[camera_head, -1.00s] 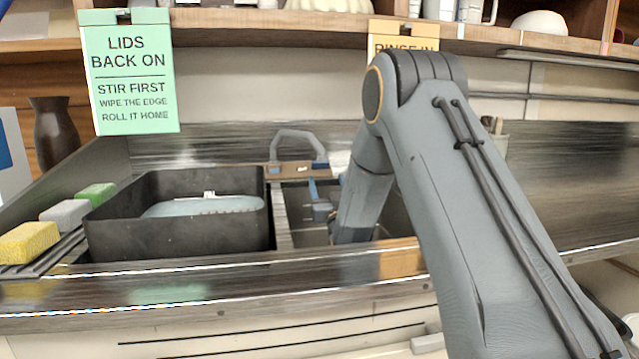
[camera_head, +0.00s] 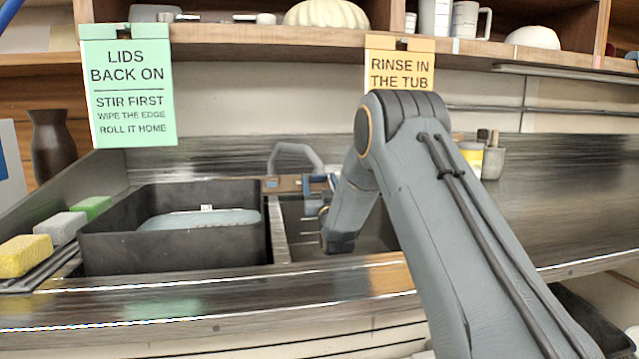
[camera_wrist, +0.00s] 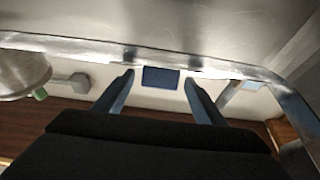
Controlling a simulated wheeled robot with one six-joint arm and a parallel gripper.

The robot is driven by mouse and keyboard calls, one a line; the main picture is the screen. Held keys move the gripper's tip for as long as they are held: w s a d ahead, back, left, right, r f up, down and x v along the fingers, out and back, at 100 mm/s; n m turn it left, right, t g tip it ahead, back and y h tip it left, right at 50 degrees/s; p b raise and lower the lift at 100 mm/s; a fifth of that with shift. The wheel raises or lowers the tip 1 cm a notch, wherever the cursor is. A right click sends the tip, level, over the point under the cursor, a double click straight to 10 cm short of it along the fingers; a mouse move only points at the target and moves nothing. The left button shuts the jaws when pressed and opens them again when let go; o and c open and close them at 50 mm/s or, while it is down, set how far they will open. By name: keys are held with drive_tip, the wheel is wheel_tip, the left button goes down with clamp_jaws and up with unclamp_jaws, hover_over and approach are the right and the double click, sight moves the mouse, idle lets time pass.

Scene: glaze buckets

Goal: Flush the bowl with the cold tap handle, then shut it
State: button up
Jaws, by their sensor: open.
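A grey arched tap spout (camera_head: 295,155) rises behind the sink on a brown tap body with blue parts (camera_head: 288,184). In the wrist view a dark blue block (camera_wrist: 160,77), which looks like the cold tap handle, lies between my fingertips. My gripper (camera_wrist: 159,82) is open, with a finger on each side of the block and small gaps visible. In the head view my arm mostly hides the gripper over the right-hand basin (camera_head: 297,235). A pale round vessel (camera_wrist: 20,70) shows at the wrist view's left edge; I cannot tell whether it is the bowl.
A black tub (camera_head: 175,248) with pale blue contents stands left of the basin. Yellow, grey and green sponges (camera_head: 62,228) lie further left. A green sign (camera_head: 127,85) and an orange sign (camera_head: 400,68) hang from the shelf.

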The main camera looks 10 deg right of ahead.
drive_tip(key=c, duration=1.1)
drive_tip(key=shift+o, duration=0.2)
drive_tip(key=shift+d+n+y, duration=0.1)
drive_tip(key=shift+n+y, duration=0.2)
drive_tip(key=shift+y, duration=0.1)
drive_tip(key=n+y, duration=0.2)
drive_tip(key=y, duration=0.1)
drive_tip(key=n+y+b, duration=0.1)
drive_tip(key=n, duration=0.1)
drive_tip(key=shift+d+g+y, duration=0.3)
drive_tip(key=shift+d+g, duration=0.05)
drive_tip(key=shift+g, duration=0.05)
drive_tip(key=shift+w+d+n+g+y+b, duration=0.1)
drive_tip(key=shift+n+g+y+b, duration=0.15)
drive_tip(key=shift+n+g+y, duration=1.25)
drive_tip(key=shift+w+d+n+g+y+b, duration=0.2)
drive_tip(key=shift+n+g+y, duration=0.6)
drive_tip(key=shift+n+y, duration=1.3)
drive_tip(key=shift+s+a+r, duration=0.1)
drive_tip(key=shift+s, duration=0.05)
drive_tip(key=o, duration=1.1)
drive_tip(key=shift+c, duration=0.2)
